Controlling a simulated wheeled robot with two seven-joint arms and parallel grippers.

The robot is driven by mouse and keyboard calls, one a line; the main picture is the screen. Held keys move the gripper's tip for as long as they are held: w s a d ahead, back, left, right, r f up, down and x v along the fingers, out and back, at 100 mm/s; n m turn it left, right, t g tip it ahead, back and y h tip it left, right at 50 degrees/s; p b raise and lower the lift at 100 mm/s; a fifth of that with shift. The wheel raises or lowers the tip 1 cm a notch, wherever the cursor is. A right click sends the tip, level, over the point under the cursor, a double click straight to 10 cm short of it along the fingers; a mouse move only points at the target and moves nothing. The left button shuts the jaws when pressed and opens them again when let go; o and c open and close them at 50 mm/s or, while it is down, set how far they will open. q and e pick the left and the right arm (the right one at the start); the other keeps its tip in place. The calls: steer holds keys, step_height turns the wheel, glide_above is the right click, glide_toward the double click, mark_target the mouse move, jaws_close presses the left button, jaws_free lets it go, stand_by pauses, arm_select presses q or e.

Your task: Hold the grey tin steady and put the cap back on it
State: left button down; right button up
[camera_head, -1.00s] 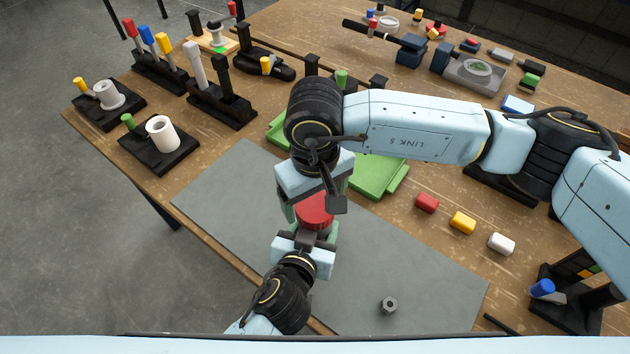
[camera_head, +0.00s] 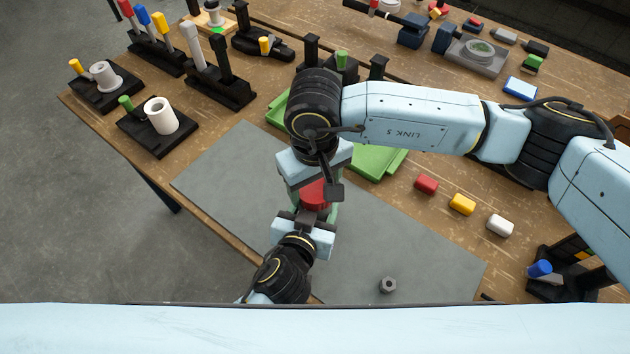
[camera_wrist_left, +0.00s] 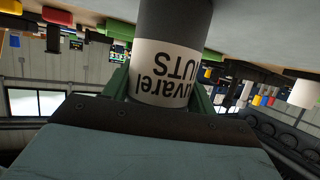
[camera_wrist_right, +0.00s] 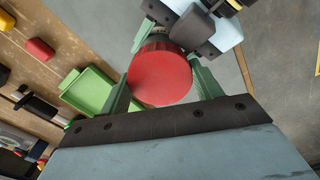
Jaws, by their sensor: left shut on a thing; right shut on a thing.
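The grey tin (camera_wrist_left: 172,18), with a white label printed in dark letters, fills the top middle of the left wrist view. My left gripper (camera_wrist_left: 165,88) is shut around its side. In the head view the left gripper (camera_head: 306,214) comes in from the front, and the tin is mostly hidden there. The red round cap (camera_head: 314,193) sits just beyond it, under my right gripper (camera_head: 315,184). In the right wrist view the cap (camera_wrist_right: 160,76) is between the green fingers of my right gripper (camera_wrist_right: 160,84), shut on it. I cannot tell whether the cap touches the tin.
A grey mat (camera_head: 235,185) covers the table's front, with a hex nut (camera_head: 388,285) on it. A green tray (camera_head: 378,160) lies behind my right gripper. Red (camera_head: 426,184), yellow (camera_head: 462,204) and white (camera_head: 500,225) blocks lie to the right. Black stands with spools (camera_head: 160,115) are at left.

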steer(key=m, duration=1.1)
steer(key=shift+m, duration=0.4)
steer(key=m, duration=0.5)
steer(key=o, duration=1.1)
steer(key=shift+r, duration=0.1)
steer(key=shift+r, duration=2.15)
